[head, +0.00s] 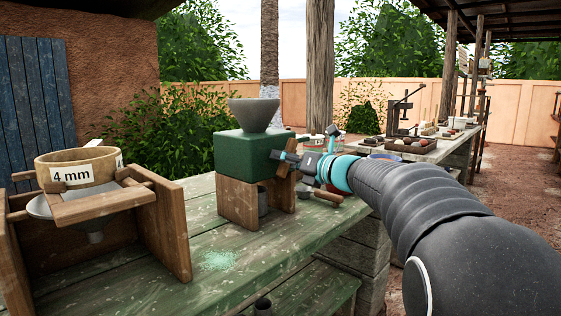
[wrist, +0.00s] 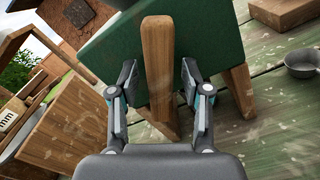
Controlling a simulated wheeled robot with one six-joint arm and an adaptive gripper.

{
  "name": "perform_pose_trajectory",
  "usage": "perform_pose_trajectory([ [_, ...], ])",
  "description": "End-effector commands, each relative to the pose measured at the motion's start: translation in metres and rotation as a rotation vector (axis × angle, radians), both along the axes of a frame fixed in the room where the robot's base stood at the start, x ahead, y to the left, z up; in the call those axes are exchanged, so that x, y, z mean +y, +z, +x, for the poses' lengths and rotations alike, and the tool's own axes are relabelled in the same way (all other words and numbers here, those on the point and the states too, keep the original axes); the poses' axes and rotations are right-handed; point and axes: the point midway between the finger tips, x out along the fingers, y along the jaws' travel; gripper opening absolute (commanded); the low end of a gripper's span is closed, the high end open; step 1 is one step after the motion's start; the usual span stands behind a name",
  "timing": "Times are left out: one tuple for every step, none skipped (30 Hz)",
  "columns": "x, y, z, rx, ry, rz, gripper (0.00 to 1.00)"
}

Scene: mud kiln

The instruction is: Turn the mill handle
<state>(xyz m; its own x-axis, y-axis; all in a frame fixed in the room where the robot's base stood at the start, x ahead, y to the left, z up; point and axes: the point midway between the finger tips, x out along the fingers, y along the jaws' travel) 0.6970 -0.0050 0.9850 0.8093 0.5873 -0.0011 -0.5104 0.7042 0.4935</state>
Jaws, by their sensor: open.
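The mill is a green box (head: 247,155) with a grey funnel hopper (head: 254,113) on a wooden stand (head: 237,200). In the wrist view, the green body (wrist: 217,35) fills the upper middle. The mill handle, a wooden bar (wrist: 158,60), stands out in front of the green face. My gripper (wrist: 157,85) is open, with one finger on each side of the bar and a visible gap on both sides. In the head view, my gripper (head: 287,160) is at the right side of the mill and hides part of the handle.
A green workbench (head: 180,262) bears the mill. A wooden stand with a "4 mm" sieve (head: 75,168) is at the left. A small metal cup (wrist: 301,64) stands right of the mill. More bench items (head: 405,145) are behind.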

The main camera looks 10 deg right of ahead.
Motion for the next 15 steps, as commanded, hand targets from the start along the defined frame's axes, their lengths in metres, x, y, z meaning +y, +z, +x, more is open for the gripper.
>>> perform_pose_trajectory([
  [-0.002, 0.0, -0.002, 0.0, -0.001, 0.0, 0.48],
  [-0.003, 0.0, -0.004, 0.0, -0.002, 0.0, 0.48],
  [-0.006, 0.001, -0.007, 0.0, -0.002, 0.0, 0.48],
  [-0.008, 0.001, -0.01, -0.001, -0.003, 0.0, 0.48],
  [-0.01, 0.001, -0.014, -0.002, -0.002, 0.0, 0.48],
  [-0.015, 0.001, -0.019, -0.002, -0.004, 0.0, 0.48],
  [-0.018, 0.001, -0.023, -0.001, -0.005, 0.0, 0.48],
  [-0.021, 0.001, -0.028, -0.002, -0.004, 0.0, 0.48],
  [-0.026, 0.001, -0.035, -0.001, -0.005, 0.0, 0.48],
  [-0.03, 0.001, -0.04, 0.0, -0.004, 0.0, 0.48],
  [-0.034, 0.001, -0.045, 0.0, -0.004, -0.001, 0.48],
  [-0.038, 0.001, -0.052, 0.0, -0.004, -0.001, 0.48],
  [-0.042, 0.0, -0.057, 0.0, -0.004, -0.001, 0.48],
  [-0.045, 0.0, -0.061, 0.0, -0.004, -0.001, 0.48],
  [-0.049, 0.0, -0.067, -0.001, -0.004, -0.001, 0.48],
])
